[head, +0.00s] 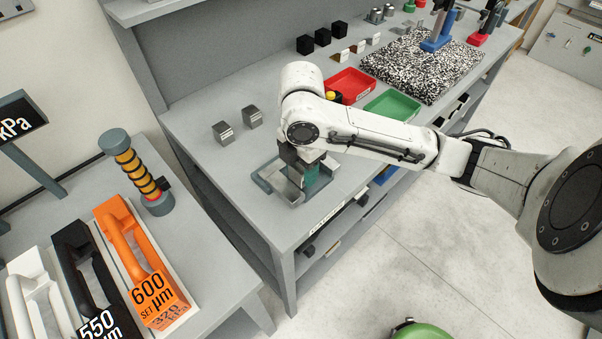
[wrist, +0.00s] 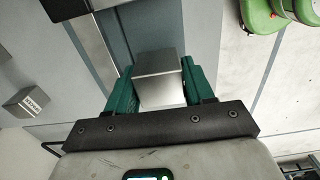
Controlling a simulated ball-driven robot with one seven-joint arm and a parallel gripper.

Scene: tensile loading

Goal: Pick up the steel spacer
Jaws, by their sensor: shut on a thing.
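The steel spacer (wrist: 160,66) is a plain bright metal block in the wrist view. The green fingers of my gripper (wrist: 160,88) press on its left and right sides, shut on it. In the head view my gripper (head: 306,176) points down over a grey tray-like frame (head: 264,184) near the bench's front edge. My wrist and fingers hide most of the spacer there. I cannot tell whether it touches the surface beneath.
Two labelled grey blocks (head: 222,132) (head: 252,116) stand behind the tray on the bench. A red bin (head: 350,84) and a green bin (head: 392,106) lie farther right. Orange, black and white handled blocks (head: 140,262) sit on the left table. Bench between is clear.

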